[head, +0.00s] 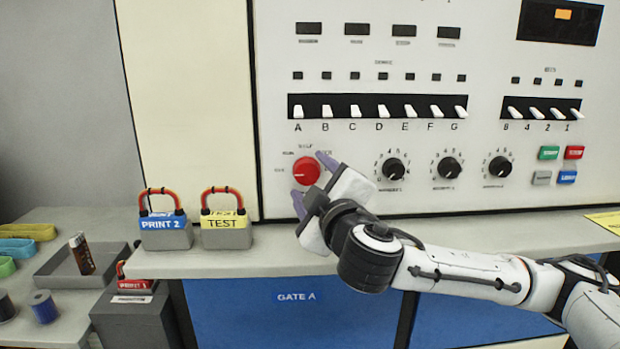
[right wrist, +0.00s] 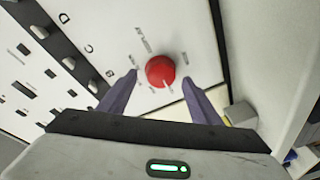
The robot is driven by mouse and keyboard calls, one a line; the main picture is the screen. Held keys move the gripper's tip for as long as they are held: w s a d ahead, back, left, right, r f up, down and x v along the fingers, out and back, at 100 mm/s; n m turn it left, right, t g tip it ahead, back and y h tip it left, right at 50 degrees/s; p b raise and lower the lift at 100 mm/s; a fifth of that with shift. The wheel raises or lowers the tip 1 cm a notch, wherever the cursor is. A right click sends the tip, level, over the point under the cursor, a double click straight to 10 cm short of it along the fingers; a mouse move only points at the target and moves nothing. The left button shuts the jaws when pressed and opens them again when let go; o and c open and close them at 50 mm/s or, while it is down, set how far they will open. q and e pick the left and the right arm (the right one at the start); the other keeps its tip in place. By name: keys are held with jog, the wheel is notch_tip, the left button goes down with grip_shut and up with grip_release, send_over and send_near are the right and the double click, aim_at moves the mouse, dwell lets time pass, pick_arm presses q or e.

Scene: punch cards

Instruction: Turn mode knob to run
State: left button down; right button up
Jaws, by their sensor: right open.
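The red mode knob (head: 306,171) sits at the lower left of the white control panel, with small labels around it that are hard to read. In the right wrist view the knob (right wrist: 160,71) is between and just beyond my fingertips, with a light pointer mark on it. My right gripper (head: 312,180) is open in front of the knob, one finger above right of it and one at its lower left. In the right wrist view its two purple fingers (right wrist: 160,87) are spread apart. I cannot tell if they touch the knob. My left gripper is not in view.
Three black knobs (head: 448,168) and a row of lettered white switches (head: 382,111) are close by on the panel. A blue PRINT 2 padlock (head: 165,231) and a yellow TEST padlock (head: 226,231) stand on the ledge (head: 270,262) at left. A grey tray (head: 65,277) lies further left.

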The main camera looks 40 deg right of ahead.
jog(key=shift+w+d, duration=0.2)
jog(key=shift+w, duration=0.4)
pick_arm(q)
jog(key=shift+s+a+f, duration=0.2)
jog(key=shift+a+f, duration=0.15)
pick_arm(e)
jog(key=shift+w, duration=0.1)
